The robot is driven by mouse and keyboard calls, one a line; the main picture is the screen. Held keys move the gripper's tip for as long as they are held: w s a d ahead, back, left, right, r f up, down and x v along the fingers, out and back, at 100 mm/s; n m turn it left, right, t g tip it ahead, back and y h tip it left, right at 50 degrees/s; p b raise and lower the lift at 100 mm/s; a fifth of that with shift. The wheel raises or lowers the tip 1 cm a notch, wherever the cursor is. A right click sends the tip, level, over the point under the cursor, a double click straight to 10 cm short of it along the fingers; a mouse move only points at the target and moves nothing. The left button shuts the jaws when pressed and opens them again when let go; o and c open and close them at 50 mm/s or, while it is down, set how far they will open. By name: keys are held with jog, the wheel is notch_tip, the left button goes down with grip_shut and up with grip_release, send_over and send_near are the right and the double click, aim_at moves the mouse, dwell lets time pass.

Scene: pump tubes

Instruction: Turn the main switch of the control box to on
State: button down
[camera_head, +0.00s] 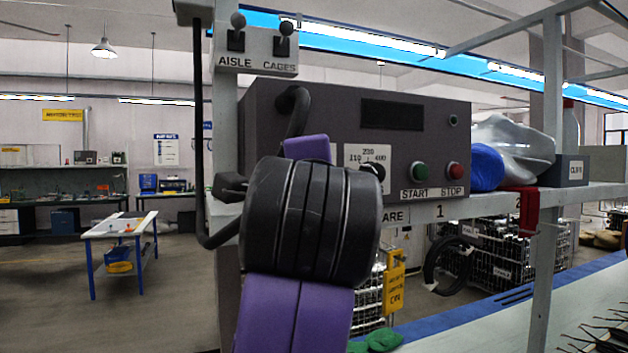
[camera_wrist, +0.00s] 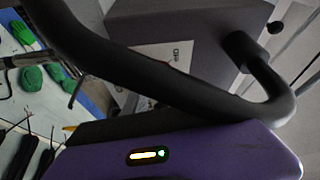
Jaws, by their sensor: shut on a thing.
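The grey control box (camera_head: 412,140) stands on the shelf, with a dark display, a green START button (camera_head: 418,171), a red STOP button (camera_head: 454,171) and a voltage label (camera_head: 367,154). My purple gripper (camera_head: 307,148) is at the left part of its front, mostly hidden behind my black wrist. In the wrist view, the purple gripper body (camera_wrist: 215,150) lies along the bottom, close to the box (camera_wrist: 190,18). My gripper is shut on a part at the box front, apparently the main switch. The switch and the fingertips are hidden, so its setting cannot be read.
A thick black cable (camera_head: 296,112) leaves the box front and loops close across the wrist view (camera_wrist: 140,75). An AISLE and CAGES switch panel (camera_head: 257,52) is above left.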

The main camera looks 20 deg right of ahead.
jog(key=shift+m+g+y, duration=0.3)
jog(key=shift+m+g, duration=0.3)
jog(key=shift+m, duration=1.1)
jog(key=shift+d, duration=0.1)
jog(key=c, duration=1)
grip_release()
jog(key=shift+r, duration=0.1)
jog(key=b+v, duration=0.1)
jog(key=v, duration=0.7)
jog(key=shift+b, duration=0.35)
jog(key=shift+w, duration=0.1)
